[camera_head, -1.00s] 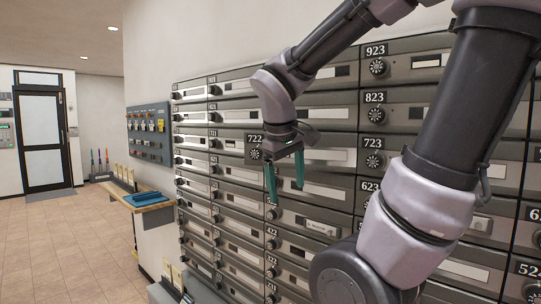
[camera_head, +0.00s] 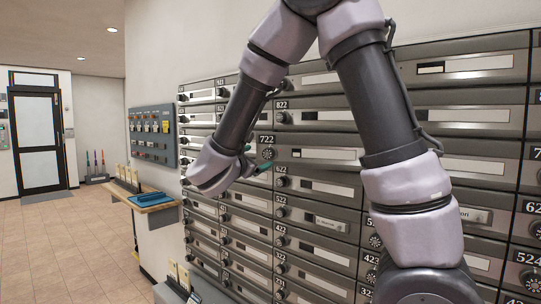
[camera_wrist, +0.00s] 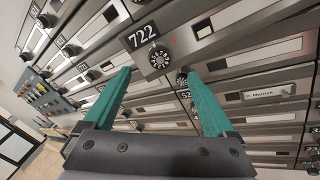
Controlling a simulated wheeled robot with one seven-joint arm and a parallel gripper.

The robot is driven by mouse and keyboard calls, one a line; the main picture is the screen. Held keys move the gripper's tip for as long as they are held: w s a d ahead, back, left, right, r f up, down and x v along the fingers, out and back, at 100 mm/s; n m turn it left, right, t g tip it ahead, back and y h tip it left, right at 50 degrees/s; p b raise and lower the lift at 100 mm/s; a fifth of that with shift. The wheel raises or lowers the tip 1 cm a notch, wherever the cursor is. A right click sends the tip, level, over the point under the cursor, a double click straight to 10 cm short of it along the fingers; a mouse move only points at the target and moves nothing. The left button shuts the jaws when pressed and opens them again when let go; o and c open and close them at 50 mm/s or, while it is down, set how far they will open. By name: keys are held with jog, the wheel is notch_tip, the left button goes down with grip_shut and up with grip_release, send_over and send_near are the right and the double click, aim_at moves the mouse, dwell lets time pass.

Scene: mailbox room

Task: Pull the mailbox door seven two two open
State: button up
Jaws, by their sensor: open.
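Mailbox door 722 (camera_head: 325,157) is a grey metal front with a number plate and a round dial near its left end. Its left end stands out from the doors above and below, so it looks ajar. It is large in the wrist view (camera_wrist: 210,37), its dial just beyond the fingertips. My gripper (camera_head: 257,158) is open and empty, left of the door's dial end, its green fingers pointing right. In the wrist view my gripper (camera_wrist: 158,75) has its fingers spread below the dial; contact cannot be told. My wrist hides doors left of 722.
Rows of similar mailbox doors (camera_head: 455,115) surround 722. A wooden shelf (camera_head: 148,201) with a blue tray juts from the wall at left. A switch panel (camera_head: 152,135) hangs above it. The tiled floor (camera_head: 70,245) at left is clear.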

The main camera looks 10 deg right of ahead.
aim_at(268, 153)
jog(key=x, duration=0.9)
jog(key=shift+s, duration=0.1)
grip_shut()
